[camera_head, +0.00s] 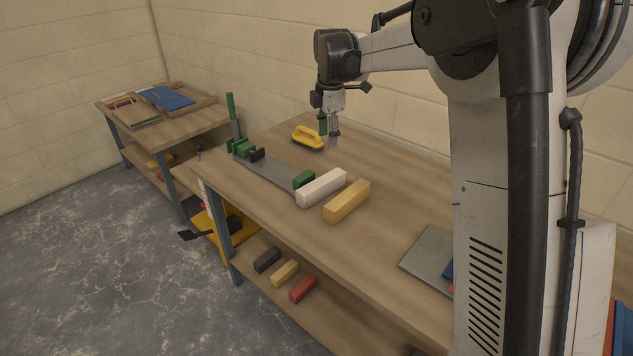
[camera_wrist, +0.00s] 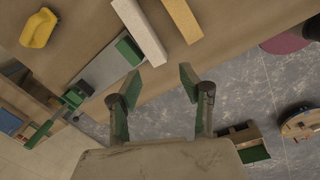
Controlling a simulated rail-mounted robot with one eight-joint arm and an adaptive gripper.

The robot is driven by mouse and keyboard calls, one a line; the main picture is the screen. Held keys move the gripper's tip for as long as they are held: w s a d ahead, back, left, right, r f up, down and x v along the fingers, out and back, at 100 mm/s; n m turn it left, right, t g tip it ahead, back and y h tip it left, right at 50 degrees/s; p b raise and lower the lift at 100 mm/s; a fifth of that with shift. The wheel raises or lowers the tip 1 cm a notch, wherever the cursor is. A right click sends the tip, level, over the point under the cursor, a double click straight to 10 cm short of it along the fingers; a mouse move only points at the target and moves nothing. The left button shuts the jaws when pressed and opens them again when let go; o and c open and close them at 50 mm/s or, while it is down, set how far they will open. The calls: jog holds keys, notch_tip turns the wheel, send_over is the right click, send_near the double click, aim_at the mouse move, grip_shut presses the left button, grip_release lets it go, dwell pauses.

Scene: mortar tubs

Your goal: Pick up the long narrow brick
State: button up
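Two long bricks lie side by side on the workbench (camera_head: 398,222): a white one (camera_head: 321,188) and a tan-yellow one (camera_head: 347,201). I cannot tell which is meant by the long narrow brick. In the wrist view the white brick (camera_wrist: 138,30) and the tan brick (camera_wrist: 182,18) show at the top, beyond my fingers. My gripper (camera_head: 330,132) is above the bench, behind the bricks and near the yellow-handled tool. In the wrist view my gripper (camera_wrist: 159,84) has its green-padded fingers apart with nothing held between them.
A clamp with green parts (camera_head: 243,149) sits on a grey bar beside the white brick. The yellow-handled tool (camera_head: 308,138) lies near the wall. A grey plate (camera_head: 430,252) lies front right. Dark, tan and red bricks (camera_head: 303,288) rest on the lower shelf. Mid-right bench is clear.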

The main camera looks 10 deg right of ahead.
jog(key=w+f+n+g, duration=0.1)
jog(key=w+f+n, duration=0.3)
jog(key=w+f, duration=0.35)
send_near(322, 181)
jog(key=f, duration=0.5)
jog(key=shift+a+f+b, duration=0.1)
jog(key=shift+a+b, duration=0.1)
jog(key=shift+b, duration=0.1)
jog(key=shift+w+d+f, duration=0.1)
jog(key=shift+f, duration=1.2)
jog(key=shift+w+d+f, duration=0.1)
jog(key=shift+f, duration=1.2)
jog(key=shift+c, duration=0.3)
grip_shut()
